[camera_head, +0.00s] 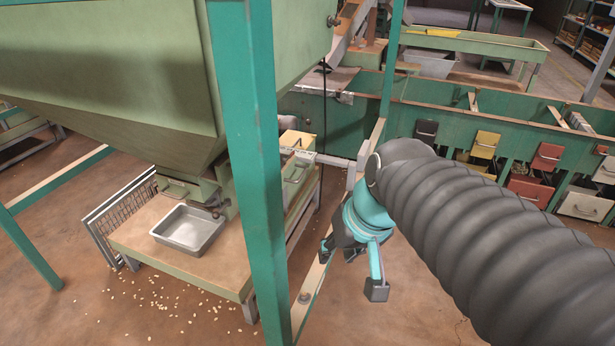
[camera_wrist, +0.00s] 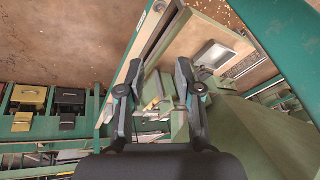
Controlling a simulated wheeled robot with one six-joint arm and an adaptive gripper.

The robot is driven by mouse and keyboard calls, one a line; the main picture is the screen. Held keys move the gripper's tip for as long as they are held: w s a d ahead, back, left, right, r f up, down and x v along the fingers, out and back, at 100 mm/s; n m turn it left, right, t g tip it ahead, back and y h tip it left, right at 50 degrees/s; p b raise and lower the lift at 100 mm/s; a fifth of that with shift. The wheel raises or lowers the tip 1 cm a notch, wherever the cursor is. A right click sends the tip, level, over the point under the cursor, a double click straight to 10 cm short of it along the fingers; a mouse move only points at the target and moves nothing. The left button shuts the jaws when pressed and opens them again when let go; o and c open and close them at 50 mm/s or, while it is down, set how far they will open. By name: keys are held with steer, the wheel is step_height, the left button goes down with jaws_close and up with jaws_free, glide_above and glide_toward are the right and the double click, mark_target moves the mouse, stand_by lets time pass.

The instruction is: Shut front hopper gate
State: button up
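A large green hopper (camera_head: 110,70) fills the upper left of the head view. Its outlet (camera_head: 222,185) has a small handle (camera_head: 173,188) and sits low over a wooden-topped table. A second light green outlet part with a handle (camera_head: 296,170) shows just right of the green post. My gripper (camera_head: 352,268) is open and empty, to the right of the post and apart from both outlets. In the wrist view my gripper (camera_wrist: 152,85) has its fingers spread, with light green outlet parts (camera_wrist: 154,90) visible beyond and between them. I cannot tell how far any gate is open.
A metal tray (camera_head: 188,230) stands on the table (camera_head: 135,240) under the outlet. A green frame post (camera_head: 255,180) stands between my gripper and that outlet. Nuts lie scattered on the floor (camera_head: 160,305). A green bench with coloured drawers (camera_head: 486,145) runs along the back right.

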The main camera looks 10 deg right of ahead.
steer(key=w+a+f+m+g+y+b, duration=0.15)
steer(key=w+y, duration=0.25)
steer(key=w, duration=0.4)
steer(key=m+t+y+b, duration=0.5)
steer(key=t+y, duration=0.1)
steer(key=y, duration=0.1)
glide_toward(301, 176)
steer(key=shift+n, duration=0.25)
steer(key=x, duration=1)
steer(key=shift+w+d+f, duration=0.1)
steer(key=shift+w+f, duration=0.15)
steer(key=shift+w, duration=0.1)
jaws_close()
